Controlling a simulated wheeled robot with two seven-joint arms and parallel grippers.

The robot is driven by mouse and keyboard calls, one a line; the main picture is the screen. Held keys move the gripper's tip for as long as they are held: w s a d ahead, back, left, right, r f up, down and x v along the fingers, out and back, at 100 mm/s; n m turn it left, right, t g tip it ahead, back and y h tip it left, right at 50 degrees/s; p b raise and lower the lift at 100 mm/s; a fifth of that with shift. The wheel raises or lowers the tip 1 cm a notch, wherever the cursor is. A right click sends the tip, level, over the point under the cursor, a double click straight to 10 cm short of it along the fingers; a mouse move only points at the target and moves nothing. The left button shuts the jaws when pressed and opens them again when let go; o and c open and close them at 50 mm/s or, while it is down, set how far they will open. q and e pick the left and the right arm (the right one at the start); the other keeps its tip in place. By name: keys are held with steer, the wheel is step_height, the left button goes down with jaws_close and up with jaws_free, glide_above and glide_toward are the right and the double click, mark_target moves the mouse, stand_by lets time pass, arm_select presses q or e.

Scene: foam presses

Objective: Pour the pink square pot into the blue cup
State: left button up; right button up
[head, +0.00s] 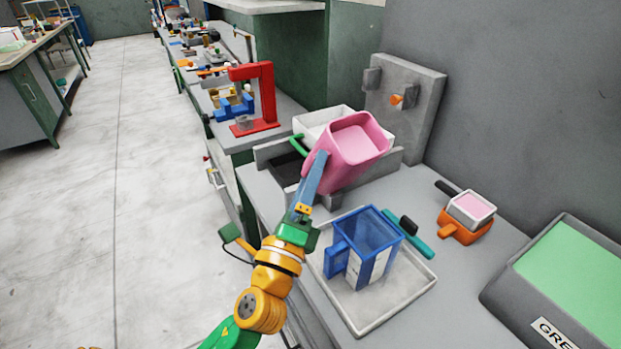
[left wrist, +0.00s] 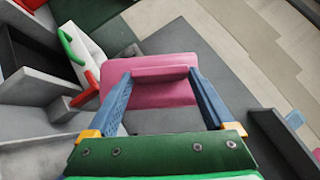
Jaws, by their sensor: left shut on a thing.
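The pink square pot (head: 337,171) is held up in the air, tilted, with a lighter pink surface showing at its top. My left gripper (head: 315,172) is shut on it from the near left side. In the left wrist view, the blue fingers of the left gripper (left wrist: 155,90) stand on either side of the pink pot (left wrist: 150,95). The blue cup (head: 374,262) stands upright on a pale tray (head: 372,318), below and slightly right of the pot in the head view. The cup is see-through, with a handle on its left and a white label. My right gripper is not in view.
A teal-and-black tool (head: 418,245) lies beside the cup. A small orange holder (head: 462,232) with a pink-topped white pot is at the right. A grey box with a green top (head: 575,270) stands at the right edge. A white bin (head: 318,122) and grey blocks are behind the pink pot.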

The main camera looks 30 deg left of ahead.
arm_select(q)
steer(key=shift+w+a+f+m+t+h+b, duration=0.1)
steer(key=shift+a+f+m+t+h+b, duration=0.15)
steer(key=shift+m+t+h+b, duration=0.65)
steer(key=shift+w+a+f+m+t+h+b, duration=0.1)
steer(key=shift+f+m+h+b, duration=0.15)
steer(key=shift+m+b, duration=1.25)
steer(key=shift+a+f+m+t+h+b, duration=0.1)
steer(key=shift+f+m+t+h+b, duration=0.35)
steer(key=shift+b, duration=0.7)
steer(key=shift+a+f+m+t+h+b, duration=0.1)
steer(key=shift+m+h+b, duration=0.5)
steer(key=shift+b, duration=0.55)
steer(key=shift+w+f+m+h+b, duration=0.1)
steer(key=shift+f+m+h+b, duration=0.3)
steer(key=shift+m+h+b, duration=0.8)
steer(key=shift+s+f+m+h+b, duration=0.1)
steer(key=shift+f+m+h+b, duration=0.3)
steer(key=shift+m+h+b, duration=0.75)
steer(key=shift+w+f+m+h+b, duration=0.1)
steer(key=shift+f+m+h+b, duration=0.5)
steer(key=shift+m+b, duration=0.95)
